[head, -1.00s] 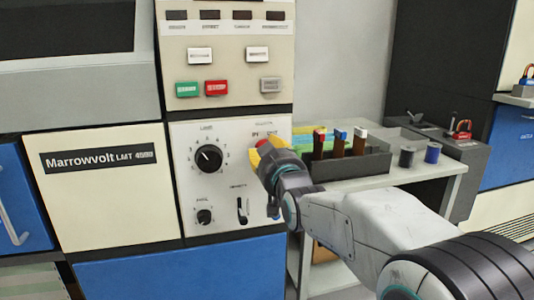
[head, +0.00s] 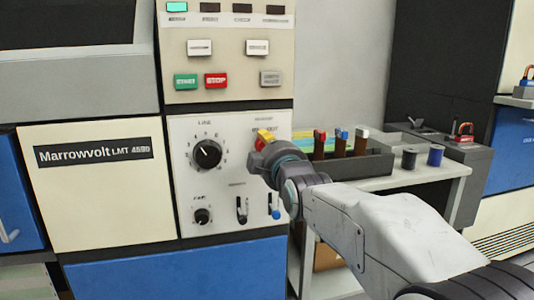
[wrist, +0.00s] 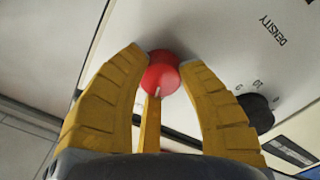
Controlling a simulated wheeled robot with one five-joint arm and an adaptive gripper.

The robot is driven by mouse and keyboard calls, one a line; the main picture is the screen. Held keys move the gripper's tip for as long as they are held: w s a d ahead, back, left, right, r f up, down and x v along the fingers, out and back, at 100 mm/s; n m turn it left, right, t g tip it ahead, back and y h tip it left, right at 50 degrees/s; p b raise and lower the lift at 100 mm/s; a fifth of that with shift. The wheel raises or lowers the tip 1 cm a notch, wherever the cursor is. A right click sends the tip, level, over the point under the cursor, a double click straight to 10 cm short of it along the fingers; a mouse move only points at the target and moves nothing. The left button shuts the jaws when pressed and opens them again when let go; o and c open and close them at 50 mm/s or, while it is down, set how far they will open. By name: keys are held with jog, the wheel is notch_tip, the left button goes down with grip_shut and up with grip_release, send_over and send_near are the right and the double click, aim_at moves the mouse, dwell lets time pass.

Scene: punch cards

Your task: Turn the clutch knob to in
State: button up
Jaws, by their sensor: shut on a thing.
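The red knob (wrist: 162,72) sits on the pale control panel and has a small white mark on its near edge in the wrist view. I take it to be the clutch knob. In the head view it is mostly hidden by my gripper (head: 264,138), at the panel's upper right under a partly covered label. My gripper's yellow fingers (wrist: 162,60) surround the red knob in the wrist view and are shut on it. The knob's exact setting cannot be read.
A large black dial (head: 207,154), a small black knob (head: 202,216), a black lever (head: 242,209) and a blue lever (head: 274,207) share the panel. Green (head: 186,82) and red (head: 216,80) buttons sit above. A grey tray (head: 350,162) of punch cards stands on the right.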

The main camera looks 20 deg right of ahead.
jog(key=shift+f+n+b, duration=0.2)
jog(key=shift+n+b, duration=0.1)
jog(key=shift+n, duration=0.7)
jog(key=shift+w+d, duration=0.1)
jog(key=o, duration=1.2)
jog(key=shift+r, duration=0.1)
jog(key=shift+o, duration=0.2)
jog(key=s, duration=1.2)
